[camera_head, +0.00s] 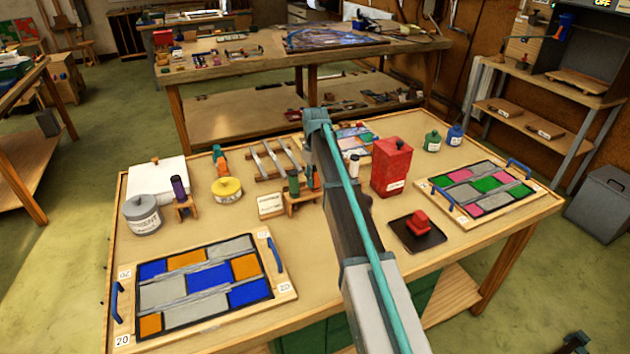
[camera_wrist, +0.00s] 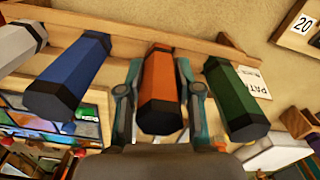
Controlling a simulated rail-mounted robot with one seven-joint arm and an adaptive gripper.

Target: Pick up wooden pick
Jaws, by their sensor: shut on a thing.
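An orange handle with dark ends (camera_wrist: 160,85) stands in a wooden rack (camera_wrist: 190,33) in the wrist view. My gripper (camera_wrist: 160,70) has one finger on each side of this handle and is shut on it. A green handle (camera_wrist: 236,100) is close to the right finger, and a blue handle (camera_wrist: 68,78) is to the left. The tool ends below the handles are hidden, so I cannot tell which tool is the wooden pick. In the head view, my arm covers much of the rack (camera_head: 298,197).
A white handle (camera_wrist: 22,45) is at the rack's far left. On the bench, a red can (camera_head: 391,168), a yellow pot (camera_head: 227,190) and a grey pot (camera_head: 142,214) stand around the rack. Leaded panels lie at the left front (camera_head: 200,285) and right (camera_head: 485,190).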

